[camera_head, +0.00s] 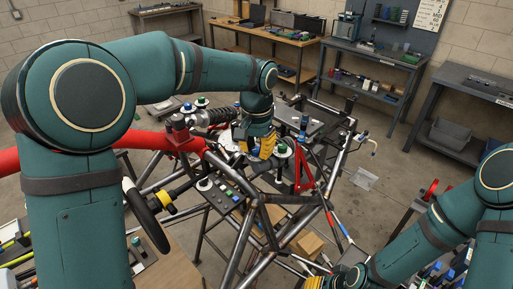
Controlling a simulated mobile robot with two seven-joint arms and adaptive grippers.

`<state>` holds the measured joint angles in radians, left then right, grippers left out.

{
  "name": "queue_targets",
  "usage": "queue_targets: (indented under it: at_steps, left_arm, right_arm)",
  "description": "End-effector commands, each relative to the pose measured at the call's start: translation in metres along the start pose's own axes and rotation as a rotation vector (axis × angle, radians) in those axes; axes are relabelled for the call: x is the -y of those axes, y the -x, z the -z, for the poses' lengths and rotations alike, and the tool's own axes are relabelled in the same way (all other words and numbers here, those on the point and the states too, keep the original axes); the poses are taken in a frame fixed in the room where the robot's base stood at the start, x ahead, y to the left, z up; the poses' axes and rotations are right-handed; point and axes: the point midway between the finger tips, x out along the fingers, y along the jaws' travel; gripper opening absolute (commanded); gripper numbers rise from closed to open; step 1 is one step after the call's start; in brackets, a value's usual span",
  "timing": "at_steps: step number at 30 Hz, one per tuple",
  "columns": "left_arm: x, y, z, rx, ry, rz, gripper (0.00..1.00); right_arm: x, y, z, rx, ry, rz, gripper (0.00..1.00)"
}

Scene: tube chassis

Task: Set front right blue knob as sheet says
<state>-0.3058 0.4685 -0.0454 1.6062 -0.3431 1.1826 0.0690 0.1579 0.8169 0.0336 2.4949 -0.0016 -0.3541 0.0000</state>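My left gripper (262,152), with yellow fingers, points down over the middle of the tube chassis (250,235). It covers part of what lies under it, and I cannot tell how far its fingers are apart. A green knob (282,150) on a pale disc stands just right of its fingers. A blue knob (187,107) and a green knob (201,101) stand at the far left of the chassis. Which knob is the front right blue one is not clear. A white sheet (432,14) hangs on the back wall, its print too small to read. My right gripper (315,283) shows only partly at the bottom edge.
A red tube (145,139) and a coil-over shock (208,117) lie near my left arm. A panel with small buttons (222,195) and a black steering wheel (146,215) are at the near side. Workbenches (262,35) line the back wall.

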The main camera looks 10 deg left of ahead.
Motion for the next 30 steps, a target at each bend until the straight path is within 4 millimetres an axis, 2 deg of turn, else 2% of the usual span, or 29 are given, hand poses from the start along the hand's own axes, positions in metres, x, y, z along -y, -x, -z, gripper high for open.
queue_targets:
  at_steps: [1,2,3,14,17,30]
  left_arm:
    - [0.0,0.0,0.0,0.0,-0.001,0.0,0.45]
    - [0.0,0.0,0.0,0.0,-0.001,0.0,0.55]
    - [0.0,0.0,0.0,0.0,-0.001,0.0,0.57]
    - [0.0,0.005,0.0,-0.001,-0.001,0.0,0.57]
    - [0.0,0.016,0.001,-0.003,-0.001,0.0,0.57]
    - [-0.001,0.099,0.001,-0.004,-0.001,0.0,0.57]
  right_arm:
    - [0.0,0.0,0.0,0.0,0.0,0.0,0.47]
    - [0.0,0.0,0.0,0.0,0.0,0.0,0.47]
    - [0.0,0.0,0.0,0.0,0.0,0.0,0.47]
    - [0.0,0.0,0.0,0.0,0.0,0.0,0.47]
    - [0.0,0.0,0.0,0.0,0.0,0.0,0.47]
    - [0.0,0.0,0.0,0.0,0.0,0.0,0.47]
